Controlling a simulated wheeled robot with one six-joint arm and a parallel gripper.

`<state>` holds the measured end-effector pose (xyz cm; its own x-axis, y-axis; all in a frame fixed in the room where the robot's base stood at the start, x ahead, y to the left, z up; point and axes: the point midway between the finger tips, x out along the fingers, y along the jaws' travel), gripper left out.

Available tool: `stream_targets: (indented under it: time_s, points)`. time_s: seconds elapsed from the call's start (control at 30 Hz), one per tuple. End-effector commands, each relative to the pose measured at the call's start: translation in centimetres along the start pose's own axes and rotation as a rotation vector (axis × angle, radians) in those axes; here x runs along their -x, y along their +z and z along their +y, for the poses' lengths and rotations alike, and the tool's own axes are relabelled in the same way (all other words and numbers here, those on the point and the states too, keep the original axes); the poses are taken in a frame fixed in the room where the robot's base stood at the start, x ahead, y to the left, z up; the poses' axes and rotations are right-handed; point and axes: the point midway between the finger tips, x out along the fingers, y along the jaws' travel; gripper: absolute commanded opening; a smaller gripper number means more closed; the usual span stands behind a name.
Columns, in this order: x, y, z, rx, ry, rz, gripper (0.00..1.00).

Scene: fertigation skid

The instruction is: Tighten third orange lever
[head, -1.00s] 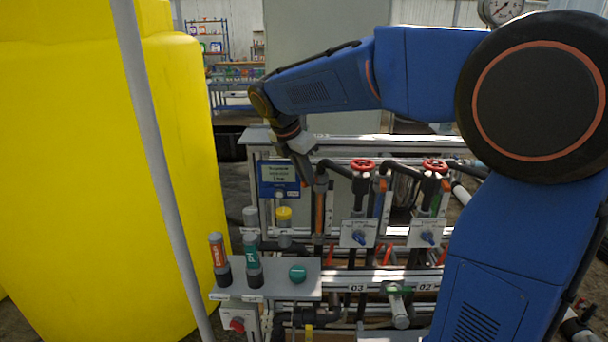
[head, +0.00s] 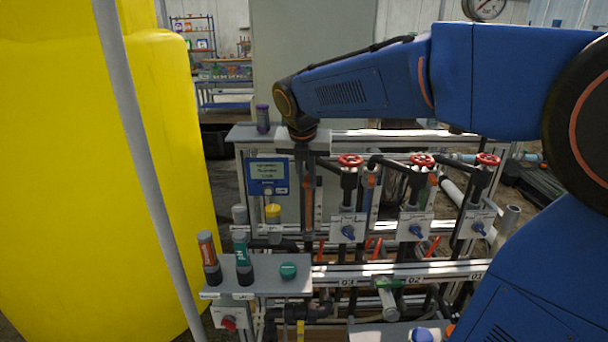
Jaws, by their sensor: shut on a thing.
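The third orange lever (head: 310,184) is at the left end of the pipe frame, in the column above the 03 label. My gripper (head: 304,163) points straight down at the top of this column and is shut on the orange lever. The fingertips are dark and small, so the exact grip is hard to see. Two similar orange levers, the middle one (head: 371,181) and the right one (head: 433,180), stand by the other columns.
Red handwheels (head: 350,160) and blue knobs (head: 348,232) stand right of my gripper. A display box (head: 268,177) is just left, with a purple-capped bottle (head: 262,119) above. A grey shelf (head: 262,288) holds two probes. A yellow tank (head: 90,180) and grey pole (head: 150,170) fill the left.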

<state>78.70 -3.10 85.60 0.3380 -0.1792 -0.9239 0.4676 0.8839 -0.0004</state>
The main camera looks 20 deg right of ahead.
Motion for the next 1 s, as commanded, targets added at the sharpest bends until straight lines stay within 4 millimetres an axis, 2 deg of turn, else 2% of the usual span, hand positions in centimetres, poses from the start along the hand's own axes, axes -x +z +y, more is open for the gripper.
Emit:
stream_targets:
  time_s: [0.47,0.5,0.53,0.57,0.87,1.0]
  points:
    - [0.0,0.0,-0.1,0.013,0.006,-0.001,0.0]
    - [0.0,0.0,-0.1,0.013,0.006,-0.001,0.22]
    - [0.0,0.0,-0.1,0.013,0.006,-0.001,0.29]
    - [0.0,0.0,-0.1,0.013,0.006,-0.001,0.31]
    - [0.1,0.0,-0.1,0.012,0.006,0.0,0.31]
    - [1.1,0.1,0.0,0.012,0.007,-0.002,0.31]
